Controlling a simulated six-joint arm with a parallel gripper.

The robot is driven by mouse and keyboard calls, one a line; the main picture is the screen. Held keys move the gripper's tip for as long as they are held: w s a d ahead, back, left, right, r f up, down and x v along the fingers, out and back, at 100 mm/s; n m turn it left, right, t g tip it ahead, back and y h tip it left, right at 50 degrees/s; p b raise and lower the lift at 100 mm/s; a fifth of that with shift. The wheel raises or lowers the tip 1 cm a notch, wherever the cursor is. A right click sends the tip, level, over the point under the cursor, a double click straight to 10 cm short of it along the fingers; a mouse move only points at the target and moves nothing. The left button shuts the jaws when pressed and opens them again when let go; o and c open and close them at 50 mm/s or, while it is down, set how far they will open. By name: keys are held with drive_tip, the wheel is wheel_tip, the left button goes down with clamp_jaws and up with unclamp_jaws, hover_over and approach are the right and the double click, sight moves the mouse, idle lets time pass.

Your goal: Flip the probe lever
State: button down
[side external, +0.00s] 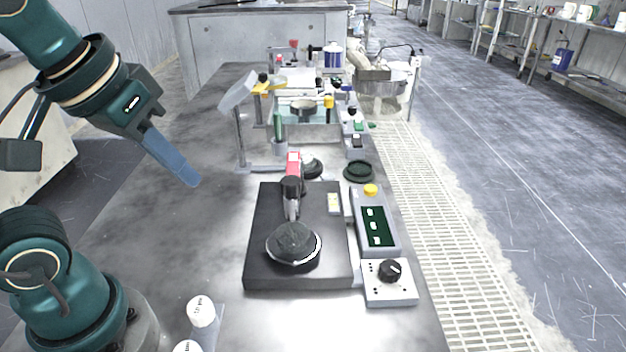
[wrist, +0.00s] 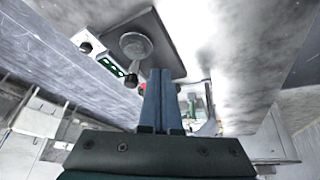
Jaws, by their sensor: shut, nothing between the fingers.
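A black polishing unit (side external: 262,215) lies on the grey bench, with a round dark platen (side external: 293,243) near its front. A lever-like arm with a red end (side external: 293,160) and a black knob stands behind the platen; I cannot tell for sure whether it is the probe lever. My gripper (side external: 188,182) is shut and empty, in the air to the left of the unit, apart from it. In the wrist view my blue fingers (wrist: 160,75) are together, and the platen (wrist: 136,45) shows beyond them. The fingers partly hide the red part there.
A control panel with a green face (side external: 375,226) and a knob box (side external: 390,280) sit right of the unit. A grey stand (side external: 240,140) with a tilted plate rises behind it. The bench left of the unit is clear.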

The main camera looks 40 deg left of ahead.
drive_tip(key=w+a+r+n+g+y, duration=0.15)
drive_tip(key=w+r+n, duration=0.35)
drive_tip(key=w+r, duration=0.5)
drive_tip(key=n, duration=0.1)
hover_over(293, 156)
drive_tip(key=s+d, duration=0.4)
drive_tip(key=shift+f, duration=1.55)
drive_tip(key=shift+s+d+g+y, duration=0.1)
drive_tip(key=shift+g+y, duration=0.15)
drive_tip(key=shift+y, duration=0.2)
drive_tip(key=x, duration=1.4)
drive_tip(key=shift+s+d+f, duration=0.1)
drive_tip(key=shift+s+d, duration=0.1)
drive_tip(key=shift+s, duration=0.05)
drive_tip(key=shift+w, duration=0.1)
